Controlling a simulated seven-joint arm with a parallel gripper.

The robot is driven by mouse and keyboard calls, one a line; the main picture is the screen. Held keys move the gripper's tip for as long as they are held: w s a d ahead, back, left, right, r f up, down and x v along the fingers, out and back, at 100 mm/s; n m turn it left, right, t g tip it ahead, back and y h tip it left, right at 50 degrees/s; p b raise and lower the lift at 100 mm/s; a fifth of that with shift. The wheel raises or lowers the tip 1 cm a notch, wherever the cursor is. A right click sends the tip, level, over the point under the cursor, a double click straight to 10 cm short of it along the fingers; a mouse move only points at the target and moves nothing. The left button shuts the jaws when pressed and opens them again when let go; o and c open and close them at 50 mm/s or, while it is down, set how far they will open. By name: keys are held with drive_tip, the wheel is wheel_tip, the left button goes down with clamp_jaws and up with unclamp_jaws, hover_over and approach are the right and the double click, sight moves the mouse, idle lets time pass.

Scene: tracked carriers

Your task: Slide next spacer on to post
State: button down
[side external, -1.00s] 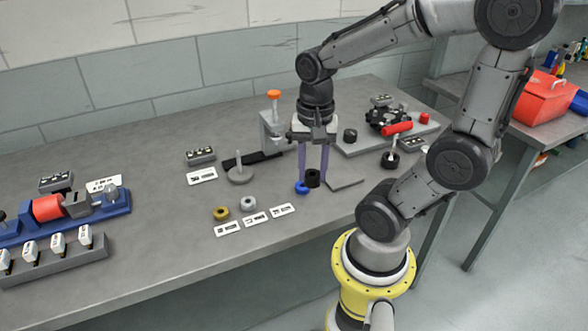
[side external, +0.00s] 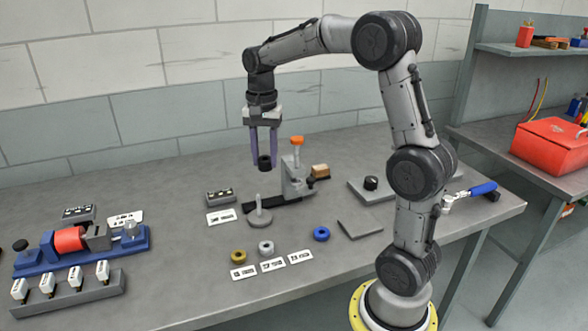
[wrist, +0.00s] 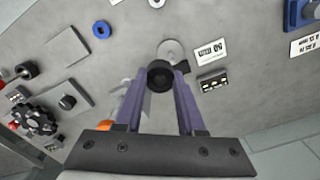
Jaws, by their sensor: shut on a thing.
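My gripper (side external: 264,158) is shut on a black spacer (side external: 264,163) and holds it in the air above the post. The spacer also shows between the purple fingertips in the wrist view (wrist: 160,76). The grey post (side external: 259,212) stands upright on a round base, with no ring visible on it. In the wrist view the round base (wrist: 170,47) shows just beyond the spacer, partly hidden by it. A gold spacer (side external: 238,257), a white spacer (side external: 266,248) and a blue spacer (side external: 321,233) lie flat on the table.
A grey clamp-like stand with an orange knob (side external: 296,172) is close to the right of the post. White label cards (side external: 272,265) lie in front. A blue fixture with a red cylinder (side external: 80,242) is at left. A flat grey plate (side external: 360,228) lies right of the blue spacer.

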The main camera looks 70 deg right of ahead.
drive_tip(key=w+f, duration=0.1)
drive_tip(key=w+d+f, duration=0.1)
drive_tip(key=w+f, duration=0.1)
drive_tip(key=shift+w+d+f, duration=0.25)
drive_tip(key=shift+f, duration=2.45)
drive_tip(key=shift+f, duration=1.4)
idle(0.9)
unclamp_jaws()
idle(0.5)
idle(0.5)
wheel_tip(320, 180, up, 8)
idle(1.1)
